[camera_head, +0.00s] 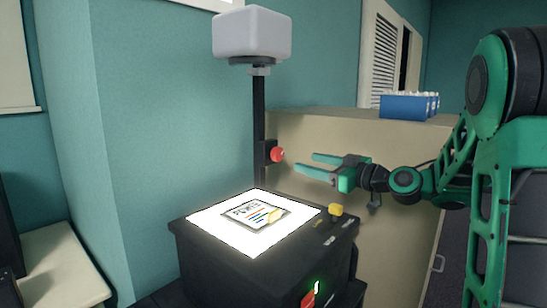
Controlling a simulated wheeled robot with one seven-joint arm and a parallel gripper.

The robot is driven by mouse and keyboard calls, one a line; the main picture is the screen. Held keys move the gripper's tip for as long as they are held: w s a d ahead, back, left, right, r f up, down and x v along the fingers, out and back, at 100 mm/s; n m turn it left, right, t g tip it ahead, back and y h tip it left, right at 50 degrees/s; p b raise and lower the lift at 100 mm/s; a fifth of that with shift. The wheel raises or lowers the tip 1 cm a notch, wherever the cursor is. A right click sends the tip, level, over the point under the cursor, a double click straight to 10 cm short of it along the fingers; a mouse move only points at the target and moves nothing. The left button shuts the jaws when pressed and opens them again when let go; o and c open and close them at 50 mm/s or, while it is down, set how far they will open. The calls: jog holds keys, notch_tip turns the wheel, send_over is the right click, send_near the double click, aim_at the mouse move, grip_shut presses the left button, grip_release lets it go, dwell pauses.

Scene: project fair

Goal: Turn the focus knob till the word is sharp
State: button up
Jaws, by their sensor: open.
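The overhead projector has a black base box (262,278) with a bright glass top (219,236). A card with a word on it (238,219) and coloured lines lies on the glass. A dark post rises behind the box to a pale grey head (252,34). The red focus knob (277,155) sits on the right side of the post. My gripper (304,163) is open and empty, with its fingers pointing left at the knob. The fingertips look close to the knob; I cannot tell whether they touch it. No projected word shows in view.
A yellow knob (336,210) stands on the box's right corner, and a red switch (308,299) with a green light is on its front. A beige cabinet (330,130) behind carries a blue crate (405,106). A pale table (62,270) stands at left.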

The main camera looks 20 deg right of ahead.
aim_at(280, 155)
jog(key=x, duration=1.1)
jog(key=shift+a+r, duration=0.1)
jog(key=shift+a, duration=0.05)
jog(key=shift+c, duration=0.4)
jog(key=c, duration=1)
